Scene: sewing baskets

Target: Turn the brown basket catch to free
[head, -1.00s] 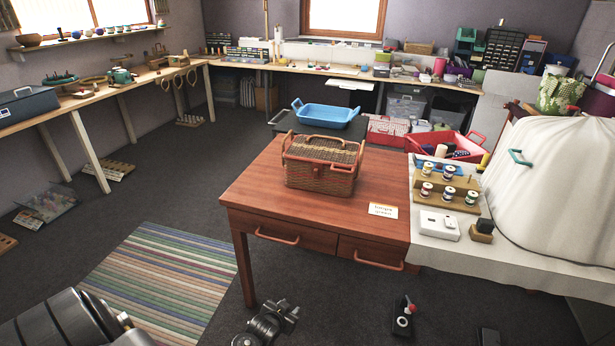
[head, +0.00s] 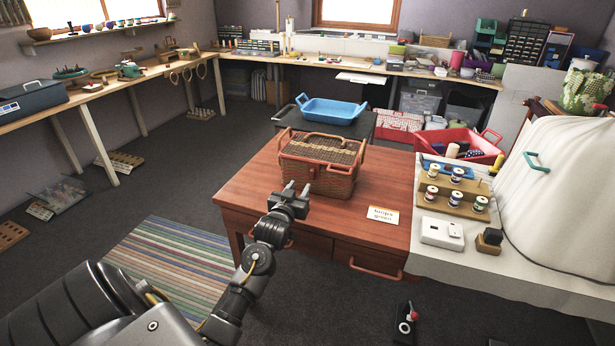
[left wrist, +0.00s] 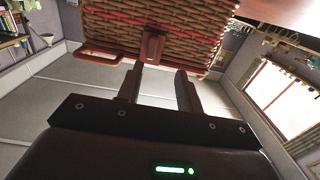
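The brown wicker basket (head: 318,166) stands on the red-brown wooden table (head: 235,190), its lid down and handles at its sides. Its catch (left wrist: 152,45) is a small brown tab on the front wall near the rim, large in the left wrist view. My left gripper (head: 291,196) is in front of the basket at the table's front edge. In the left wrist view the left gripper (left wrist: 161,82) has its fingers apart with nothing between them. The catch lies just beyond the fingertips, nearer the left finger; I cannot tell whether they touch. My right gripper is not in view.
A small printed card (head: 383,215) lies on the table right of the basket. A blue tray (head: 330,110) stands behind. The table's left part is clear.

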